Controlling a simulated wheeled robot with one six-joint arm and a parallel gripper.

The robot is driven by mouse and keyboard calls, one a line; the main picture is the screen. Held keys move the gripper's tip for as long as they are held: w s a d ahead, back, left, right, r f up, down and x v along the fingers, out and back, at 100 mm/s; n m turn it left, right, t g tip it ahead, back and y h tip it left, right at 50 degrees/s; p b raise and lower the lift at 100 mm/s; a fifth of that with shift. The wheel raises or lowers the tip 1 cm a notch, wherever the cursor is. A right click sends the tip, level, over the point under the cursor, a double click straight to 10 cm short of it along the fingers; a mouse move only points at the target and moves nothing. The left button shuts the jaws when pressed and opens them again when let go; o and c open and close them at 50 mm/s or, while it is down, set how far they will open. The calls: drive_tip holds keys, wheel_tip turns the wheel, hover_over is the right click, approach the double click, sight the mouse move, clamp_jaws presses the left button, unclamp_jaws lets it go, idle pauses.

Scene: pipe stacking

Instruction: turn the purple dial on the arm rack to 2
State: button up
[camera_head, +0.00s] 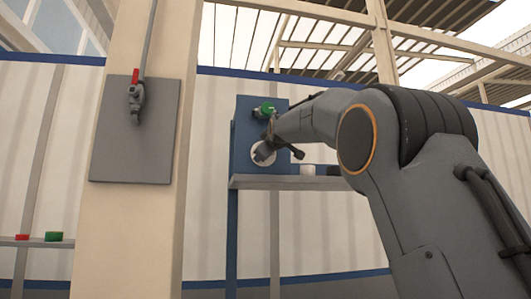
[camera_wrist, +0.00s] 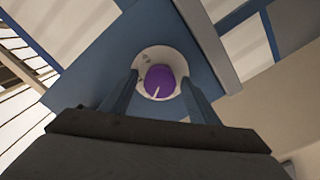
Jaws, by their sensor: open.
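The purple dial (camera_wrist: 160,82) shows in the wrist view, round with a pale pointer line aimed toward the lower left of that picture. It sits in the middle of a white round plate (camera_wrist: 147,61) with small dark marks that I cannot read. The plate is on the blue panel of the arm rack (camera_head: 244,113). In the head view the white plate (camera_head: 258,150) is partly hidden by my arm, and the purple dial is hidden. My gripper (camera_wrist: 158,86) is open, with one finger on each side of the dial. I cannot tell whether the fingers touch it.
A green knob (camera_head: 265,109) is above the plate on the same panel. A shelf (camera_head: 290,183) juts out below, with a white object (camera_head: 307,169) on it. A pillar with a red-handled valve (camera_head: 136,92) on a grey plate stands to the left.

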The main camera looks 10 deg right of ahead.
drive_tip(key=s+b, duration=0.3)
drive_tip(key=s, duration=0.4)
drive_tip(key=shift+s, duration=0.35)
